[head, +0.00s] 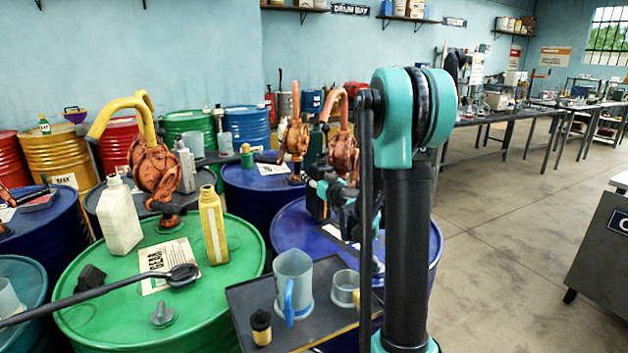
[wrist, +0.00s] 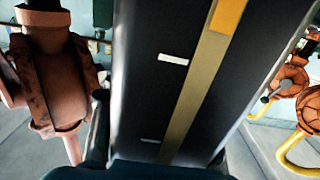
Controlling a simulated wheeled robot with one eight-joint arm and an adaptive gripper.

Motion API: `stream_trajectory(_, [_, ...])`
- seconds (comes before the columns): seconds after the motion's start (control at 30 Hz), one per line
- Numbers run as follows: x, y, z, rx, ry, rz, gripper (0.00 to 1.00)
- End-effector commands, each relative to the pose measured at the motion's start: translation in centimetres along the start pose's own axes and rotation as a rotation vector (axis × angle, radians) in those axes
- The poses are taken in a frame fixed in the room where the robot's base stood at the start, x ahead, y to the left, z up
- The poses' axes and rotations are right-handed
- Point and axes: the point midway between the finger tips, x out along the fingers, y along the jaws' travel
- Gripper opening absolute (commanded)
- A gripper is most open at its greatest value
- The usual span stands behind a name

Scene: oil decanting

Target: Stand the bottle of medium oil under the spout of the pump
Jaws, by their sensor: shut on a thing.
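My gripper (head: 338,206) is shut on a dark bottle (head: 316,198), over the blue drum (head: 287,228). In the wrist view this bottle (wrist: 150,70) fills the middle, with a long yellow strip and white marks on its face. I cannot read which oil it holds. An orange-brown pump (head: 343,152) with a salmon spout rises right behind my gripper. In the wrist view a rusty pump (wrist: 60,90) stands close to the left of the bottle. The gripper's fingers are mostly hidden. Whether the bottle touches the drum top cannot be told.
A green drum (head: 80,312) at left carries a white jug (head: 120,218), a yellow bottle (head: 213,228) and a pump with a yellow spout (head: 153,168). A dark tray (head: 250,296) in front holds a measuring jug (head: 293,283) and a cup (head: 345,288). The floor at right is open.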

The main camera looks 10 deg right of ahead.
Motion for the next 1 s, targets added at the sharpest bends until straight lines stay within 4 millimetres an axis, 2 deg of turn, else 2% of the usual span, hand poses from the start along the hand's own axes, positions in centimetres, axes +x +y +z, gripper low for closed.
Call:
stream_trajectory(0.13, [0.0,0.0,1.2,0.000,0.000,0.000,0.03])
stream_trajectory(0.53, [0.0,0.0,1.5,0.000,0.000,0.000,0.03])
stream_trajectory(0.57, [0.0,0.0,1.6,0.000,0.000,0.000,0.52])
stream_trajectory(0.6, [0.0,0.0,1.5,0.000,0.000,0.000,0.56])
stream_trajectory(0.73, [0.0,0.0,1.5,0.000,0.000,0.000,0.70])
stream_trajectory(1.0, [0.0,0.0,1.5,0.000,0.000,0.000,0.70])
